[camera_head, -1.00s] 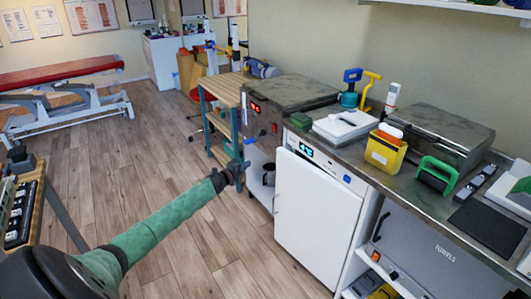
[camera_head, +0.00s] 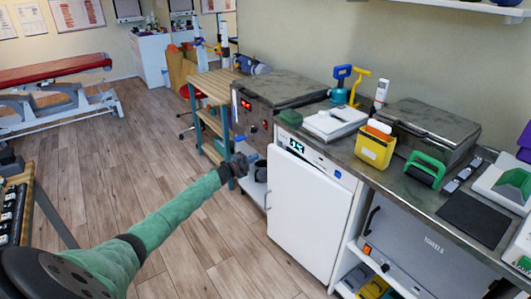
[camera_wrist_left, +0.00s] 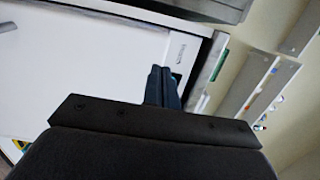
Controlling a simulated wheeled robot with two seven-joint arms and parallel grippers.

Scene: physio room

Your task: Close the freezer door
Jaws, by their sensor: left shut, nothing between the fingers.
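The freezer is the white under-counter unit with a lit display, and its white door (camera_head: 312,213) faces the room. The door looks close to its frame, with its top edge a little proud of the control panel; I cannot tell how wide any gap is. My left gripper (camera_head: 241,164) is at the left of the door's upper left corner, shut and empty. In the left wrist view its closed fingers (camera_wrist_left: 163,87) show against the white freezer front (camera_wrist_left: 90,65), with a grey handle at the far left. Contact cannot be told. My right gripper is out of view.
The metal counter (camera_head: 400,185) above holds a white box, a yellow container (camera_head: 374,148) and a grey case. A wooden bench (camera_head: 212,85) stands behind my left gripper. An open shelf unit is right of the freezer.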

